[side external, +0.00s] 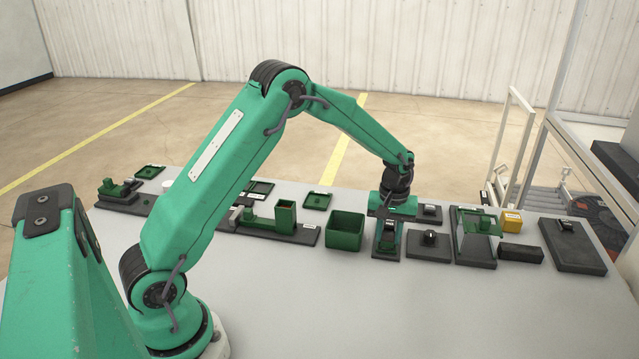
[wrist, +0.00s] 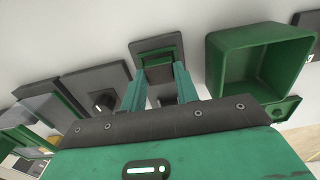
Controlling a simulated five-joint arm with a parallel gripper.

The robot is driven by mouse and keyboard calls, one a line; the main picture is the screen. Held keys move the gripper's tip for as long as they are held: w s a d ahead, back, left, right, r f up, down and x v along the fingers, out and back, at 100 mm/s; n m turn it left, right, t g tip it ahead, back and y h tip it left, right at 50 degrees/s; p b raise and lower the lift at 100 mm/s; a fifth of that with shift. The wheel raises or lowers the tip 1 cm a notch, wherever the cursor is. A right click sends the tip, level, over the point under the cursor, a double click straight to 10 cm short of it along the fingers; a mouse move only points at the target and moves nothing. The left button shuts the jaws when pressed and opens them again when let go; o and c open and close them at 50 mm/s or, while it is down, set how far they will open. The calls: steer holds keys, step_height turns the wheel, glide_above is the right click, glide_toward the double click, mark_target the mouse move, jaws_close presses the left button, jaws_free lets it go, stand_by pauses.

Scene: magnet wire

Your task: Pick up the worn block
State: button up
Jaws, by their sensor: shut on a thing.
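My gripper (side external: 388,223) is at the right-centre of the bench, pointing down over a small dark stand (side external: 386,254). In the wrist view its two green fingers (wrist: 158,78) are shut on a dark block (wrist: 159,73), one finger on each side. The block is mostly hidden by the gripper in the side view. It sits over the stand and its green-edged holder; I cannot tell whether it touches them. Wear marks on the block are too small to make out.
An open green bin (side external: 345,231) stands just left of the stand. Dark plates with small knobs (side external: 429,243) lie close on the right. Further right are a green-topped fixture (side external: 478,222), a yellow block (side external: 511,221) and a large dark plate (side external: 573,247). The front of the bench is clear.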

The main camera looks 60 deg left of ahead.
mark_target(389, 238)
step_height(389, 238, up, 4)
steer(key=shift+d+f, duration=0.1)
steer(key=shift+f, duration=0.1)
steer(key=s+d+r, duration=0.5)
steer(key=d+r, duration=0.1)
steer(key=d, duration=0.4)
steer(key=shift+s+d+r, duration=0.15)
steer(key=shift+r, duration=0.15)
